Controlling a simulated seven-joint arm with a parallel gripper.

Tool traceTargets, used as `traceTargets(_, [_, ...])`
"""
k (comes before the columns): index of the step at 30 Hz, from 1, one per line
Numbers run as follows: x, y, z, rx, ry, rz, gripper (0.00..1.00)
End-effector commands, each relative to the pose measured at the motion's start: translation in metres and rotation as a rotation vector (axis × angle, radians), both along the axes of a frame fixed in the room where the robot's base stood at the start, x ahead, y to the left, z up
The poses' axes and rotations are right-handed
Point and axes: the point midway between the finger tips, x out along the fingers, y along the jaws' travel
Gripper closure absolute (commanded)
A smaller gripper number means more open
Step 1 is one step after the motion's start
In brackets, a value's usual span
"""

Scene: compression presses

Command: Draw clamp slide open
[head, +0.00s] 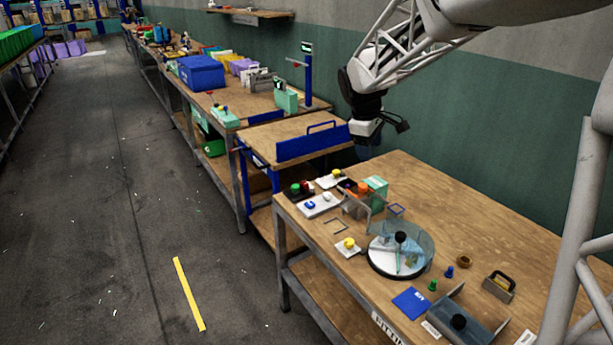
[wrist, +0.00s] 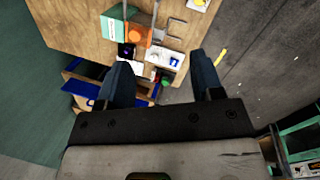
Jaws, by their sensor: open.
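My gripper (head: 368,148) hangs over the far end of the front bench, open and empty. In the wrist view its two dark fingers (wrist: 160,60) are spread apart, above the bench's end with the small control parts. I cannot tell for sure which part is the clamp slide. A grey bracket (head: 353,208) stands near the orange part (head: 362,188).
The wooden bench (head: 430,190) is clear along its wall side. A round glass-walled dial (head: 400,258) stands mid-bench. A teal box (head: 377,187) and white plates with coloured buttons (head: 320,205) crowd the far end. A blue-edged cart (head: 312,143) stands beyond.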

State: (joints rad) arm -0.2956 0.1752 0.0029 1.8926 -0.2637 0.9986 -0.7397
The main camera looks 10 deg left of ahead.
Motion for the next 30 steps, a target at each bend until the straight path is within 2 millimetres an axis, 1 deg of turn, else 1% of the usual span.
traceTargets(1, [0.011, 0.009, -0.007, -0.009, 0.007, 0.027, 0.39])
traceTargets(3, [0.024, 0.020, -0.013, -0.022, 0.015, 0.066, 0.39])
traceTargets(7, [0.048, 0.042, -0.027, -0.046, 0.030, 0.140, 0.39])
traceTargets(15, [0.094, 0.090, -0.060, -0.097, 0.061, 0.291, 0.39])
traceTargets(23, [0.133, 0.138, -0.098, -0.146, 0.092, 0.436, 0.39])
traceTargets(30, [0.164, 0.185, -0.138, -0.190, 0.122, 0.570, 0.39])
